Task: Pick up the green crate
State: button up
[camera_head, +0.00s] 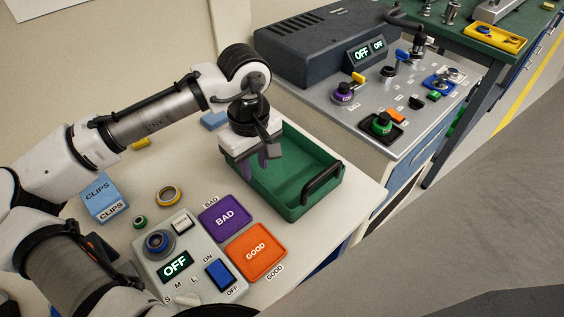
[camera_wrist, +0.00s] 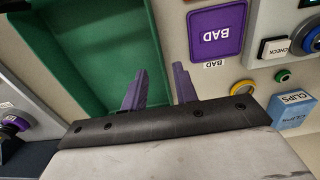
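The green crate (camera_head: 290,203) stands on the light table, right of centre in the head view. It looks empty and has a dark handle (camera_head: 323,184) on its right end. In the wrist view the crate (camera_wrist: 85,50) fills the upper left. My gripper (camera_head: 256,164) is at the crate's left end, pointing down. Its purple fingers are apart, with nothing seen held between them. In the wrist view, the left finger of my gripper (camera_wrist: 159,82) overlaps the crate's inside and the right one lies over the table, on either side of the wall. Whether they touch it, I cannot tell.
A control box (camera_head: 185,265) reading OFF, a purple BAD tray (camera_head: 226,218) and an orange GOOD tray (camera_head: 256,252) lie in front of the crate. A blue CLIPS box (camera_head: 102,197) and rings are to the left. A bench (camera_head: 400,110) with knobs stands behind right.

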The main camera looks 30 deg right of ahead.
aim_at(254, 177)
jog(key=shift+w+a+f+p, duration=0.1)
jog(key=shift+w+f+p, duration=0.1)
jog(key=shift+f, duration=1.1)
jog(key=shift+w+a+f+p, duration=0.1)
jog(key=shift+w+f+p, duration=0.1)
jog(key=shift+f, duration=1.1)
grip_shut()
jog(key=shift+d, duration=0.1)
